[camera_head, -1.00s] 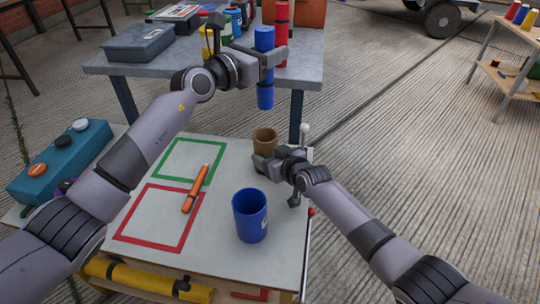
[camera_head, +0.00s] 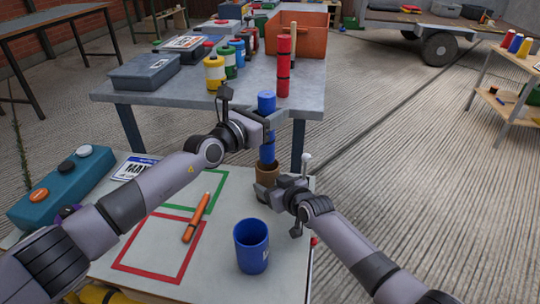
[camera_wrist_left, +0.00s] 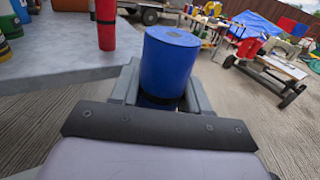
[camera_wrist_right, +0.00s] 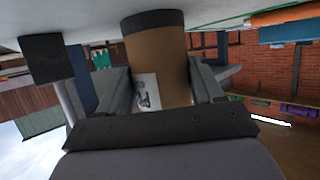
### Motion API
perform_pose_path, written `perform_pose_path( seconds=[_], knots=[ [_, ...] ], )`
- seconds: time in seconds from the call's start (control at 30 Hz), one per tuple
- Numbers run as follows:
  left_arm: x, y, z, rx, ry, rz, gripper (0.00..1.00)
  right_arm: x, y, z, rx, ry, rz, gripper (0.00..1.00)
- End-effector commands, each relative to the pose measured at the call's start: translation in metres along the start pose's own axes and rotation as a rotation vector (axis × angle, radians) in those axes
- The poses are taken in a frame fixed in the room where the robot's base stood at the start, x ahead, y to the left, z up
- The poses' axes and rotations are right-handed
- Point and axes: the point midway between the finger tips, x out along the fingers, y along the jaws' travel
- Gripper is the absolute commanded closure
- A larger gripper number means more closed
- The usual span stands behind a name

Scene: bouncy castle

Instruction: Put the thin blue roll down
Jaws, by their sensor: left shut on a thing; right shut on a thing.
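The thin blue roll (camera_head: 266,103) is upright in my left gripper (camera_head: 268,128), which is shut on it. It also fills the middle of the left wrist view (camera_wrist_left: 168,62). Its lower end is at the brown cup (camera_head: 267,175); it looks to be at or inside the cup's mouth, but I cannot tell how deep. My right gripper (camera_head: 271,188) is shut on the brown cup, which also shows in the right wrist view (camera_wrist_right: 157,70). The cup is at the far right corner of the white work table (camera_head: 210,265).
A wide blue cup (camera_head: 251,246) stands on the table near its right edge. An orange marker (camera_head: 195,218) lies across the red and green outlined squares. A grey table (camera_head: 200,95) behind holds a red roll (camera_head: 283,65), several cans and an orange box (camera_head: 297,32).

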Motion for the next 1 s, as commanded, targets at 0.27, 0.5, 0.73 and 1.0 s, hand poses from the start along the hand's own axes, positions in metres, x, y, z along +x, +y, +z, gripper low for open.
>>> perform_pose_path(
  seconds=[0.27, 0.5, 0.73, 1.0],
  knots=[
    [0.000, 0.001, -0.021, 0.006, -0.002, -0.001, 0.89, 0.000, 0.000, 0.001, 0.000, -0.002, 0.000, 0.84],
    [0.001, 0.000, -0.063, 0.002, 0.000, 0.001, 0.89, 0.000, 0.000, 0.001, 0.000, -0.002, 0.000, 0.84],
    [0.001, 0.000, -0.082, 0.001, -0.003, 0.000, 0.89, 0.000, 0.000, 0.001, 0.000, -0.002, 0.000, 0.84],
    [0.002, -0.001, -0.108, 0.002, -0.001, 0.000, 0.89, 0.000, 0.000, 0.001, 0.000, -0.002, 0.000, 0.84]
  ],
)
